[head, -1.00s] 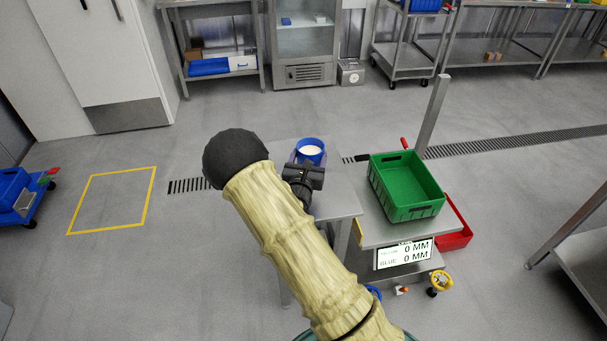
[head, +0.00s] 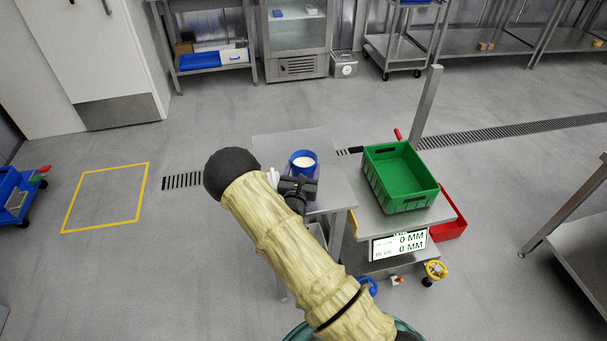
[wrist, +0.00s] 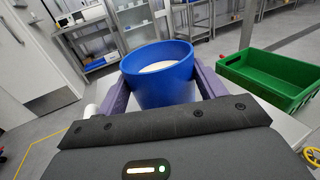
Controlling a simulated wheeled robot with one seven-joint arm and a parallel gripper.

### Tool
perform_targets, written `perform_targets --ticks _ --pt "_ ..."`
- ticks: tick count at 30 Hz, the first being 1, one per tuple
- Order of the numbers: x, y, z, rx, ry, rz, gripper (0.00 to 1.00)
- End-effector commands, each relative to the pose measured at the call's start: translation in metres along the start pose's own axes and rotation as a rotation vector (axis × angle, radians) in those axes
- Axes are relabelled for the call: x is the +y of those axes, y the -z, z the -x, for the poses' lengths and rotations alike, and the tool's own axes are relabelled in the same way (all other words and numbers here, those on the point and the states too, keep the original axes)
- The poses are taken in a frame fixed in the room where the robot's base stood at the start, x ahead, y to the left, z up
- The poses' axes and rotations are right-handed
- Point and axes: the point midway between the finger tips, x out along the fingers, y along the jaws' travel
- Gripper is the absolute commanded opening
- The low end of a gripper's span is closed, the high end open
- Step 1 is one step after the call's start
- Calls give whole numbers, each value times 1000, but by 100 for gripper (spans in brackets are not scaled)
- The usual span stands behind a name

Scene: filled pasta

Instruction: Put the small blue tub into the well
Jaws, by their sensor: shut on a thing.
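The small blue tub (head: 303,166) has an open top and pale contents. My gripper (head: 301,178) is shut on it, and the tub looks upright at the near table. In the wrist view, the tub (wrist: 160,88) sits between my two purple fingers, which press along its left and right sides. I cannot tell whether its base touches the table, as the gripper hides it. I cannot make out the well with certainty in either view.
A metal table (head: 336,190) lies under the tub. A green crate (head: 400,178) stands on a cart to the right, with a display reading 0 MM (head: 399,245) on its front. A white object (head: 272,177) is left of the tub. A post (head: 428,108) rises behind the crate.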

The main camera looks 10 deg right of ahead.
Motion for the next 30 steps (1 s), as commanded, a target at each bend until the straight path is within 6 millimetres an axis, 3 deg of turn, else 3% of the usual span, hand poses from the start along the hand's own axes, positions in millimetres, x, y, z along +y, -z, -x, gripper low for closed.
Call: perform_targets --ticks 4,16,17,30 --pt "0 18 0 -2 0 -1 32" --pt "-3 24 -1 -2 4 -1 32" --pt "-3 23 -1 0 4 0 75" --pt "-2 21 3 1 3 0 78"
